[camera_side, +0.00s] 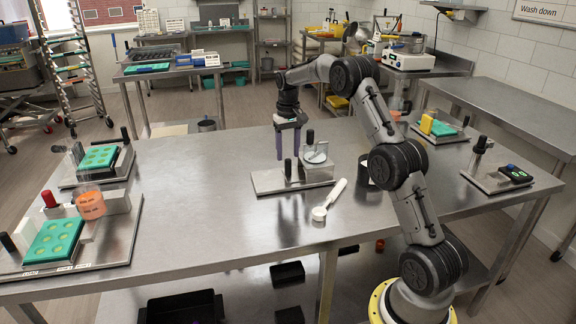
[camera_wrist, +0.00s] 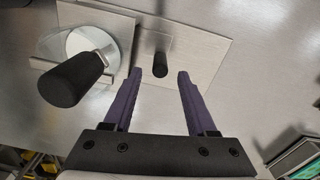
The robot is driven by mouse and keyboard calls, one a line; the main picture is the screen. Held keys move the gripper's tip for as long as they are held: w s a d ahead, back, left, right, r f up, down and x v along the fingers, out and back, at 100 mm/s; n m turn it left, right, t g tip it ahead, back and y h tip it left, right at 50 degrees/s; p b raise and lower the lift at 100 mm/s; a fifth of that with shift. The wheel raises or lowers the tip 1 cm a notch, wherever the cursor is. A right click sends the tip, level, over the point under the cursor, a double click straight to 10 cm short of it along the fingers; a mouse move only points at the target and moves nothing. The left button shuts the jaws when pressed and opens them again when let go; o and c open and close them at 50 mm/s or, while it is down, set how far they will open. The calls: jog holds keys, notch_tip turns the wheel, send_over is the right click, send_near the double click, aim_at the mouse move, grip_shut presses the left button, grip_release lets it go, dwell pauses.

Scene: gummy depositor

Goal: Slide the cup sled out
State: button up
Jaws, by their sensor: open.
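The cup station in mid-table has a flat metal base plate (camera_side: 268,182) and a round cup-like metal body (camera_side: 318,172) with a clear top. A black knob (camera_side: 309,137) stands above that body. A short black upright handle (camera_side: 288,168) stands on the left part; it also shows in the wrist view (camera_wrist: 160,65). I cannot tell where the sled ends and the base begins. My gripper (camera_side: 287,157) points down over the handle with purple fingers spread. In the wrist view my gripper (camera_wrist: 160,75) is open with the handle between its fingertips, contact unclear. The large black knob (camera_wrist: 75,80) is left.
A white scoop (camera_side: 329,201) lies on the steel table (camera_side: 200,190) at the front. Stations with green moulds (camera_side: 52,242) and an orange-filled cup (camera_side: 90,205) stand left. The table left of my gripper is clear.

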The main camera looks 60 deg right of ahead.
aim_at(288, 159)
jog(key=shift+f, duration=2.65)
grip_shut()
